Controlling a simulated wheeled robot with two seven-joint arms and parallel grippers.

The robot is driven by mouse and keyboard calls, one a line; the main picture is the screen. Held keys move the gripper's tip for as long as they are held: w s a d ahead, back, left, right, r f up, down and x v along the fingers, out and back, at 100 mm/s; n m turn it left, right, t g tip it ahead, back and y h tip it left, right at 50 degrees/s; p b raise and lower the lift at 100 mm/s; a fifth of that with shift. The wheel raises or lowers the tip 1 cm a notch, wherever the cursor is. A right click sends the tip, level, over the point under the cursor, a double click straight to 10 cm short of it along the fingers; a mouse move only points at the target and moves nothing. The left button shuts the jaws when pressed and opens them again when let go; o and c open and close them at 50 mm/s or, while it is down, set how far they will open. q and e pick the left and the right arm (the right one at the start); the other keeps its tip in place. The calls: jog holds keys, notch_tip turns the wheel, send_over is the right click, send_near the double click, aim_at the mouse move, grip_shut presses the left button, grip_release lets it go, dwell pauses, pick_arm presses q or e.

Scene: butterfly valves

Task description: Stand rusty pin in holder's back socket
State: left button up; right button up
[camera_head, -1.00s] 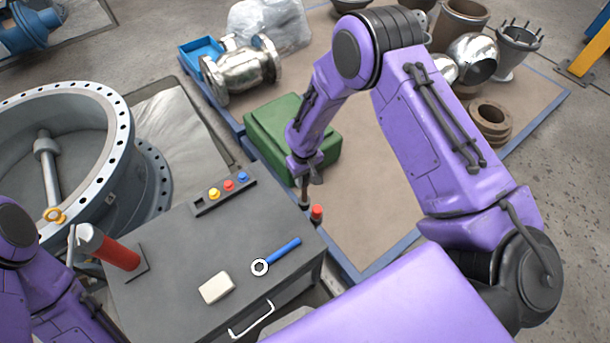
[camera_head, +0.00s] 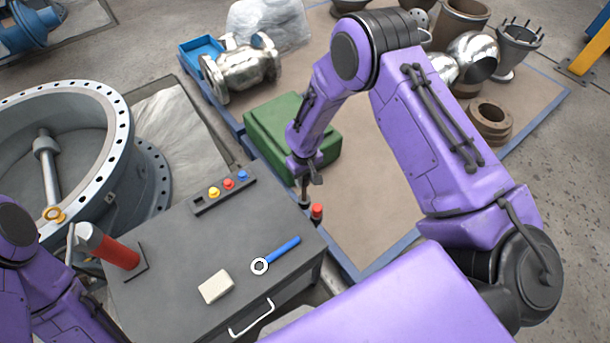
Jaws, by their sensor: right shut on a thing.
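The holder (camera_head: 247,174) is a dark narrow bar on the back of the grey workbench. Yellow, red and blue heads stand in it, and a dark empty socket (camera_head: 199,201) shows at its left end. My right gripper (camera_head: 304,190) points down just past the bench's back right edge, right of the holder. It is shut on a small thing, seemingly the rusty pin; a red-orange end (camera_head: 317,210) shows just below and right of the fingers. The grip itself is too small to make out. My left arm enters at lower left; its gripper is not visible.
On the grey bench (camera_head: 190,245) are a blue-handled ring tool (camera_head: 283,250), a pale block (camera_head: 215,287) and a red cylinder (camera_head: 120,252) on a dark plate. A green case (camera_head: 270,125) stands behind. A large flanged valve (camera_head: 120,130) stands left. The bench's middle is clear.

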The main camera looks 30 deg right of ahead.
aim_at(305, 200)
jog(key=shift+f+b, duration=3.5)
jog(key=shift+f, duration=1.4)
jog(key=o, duration=1.6)
jog(key=shift+r, duration=0.1)
notch_tip(305, 200, up, 7)
jog(key=p, duration=0.6)
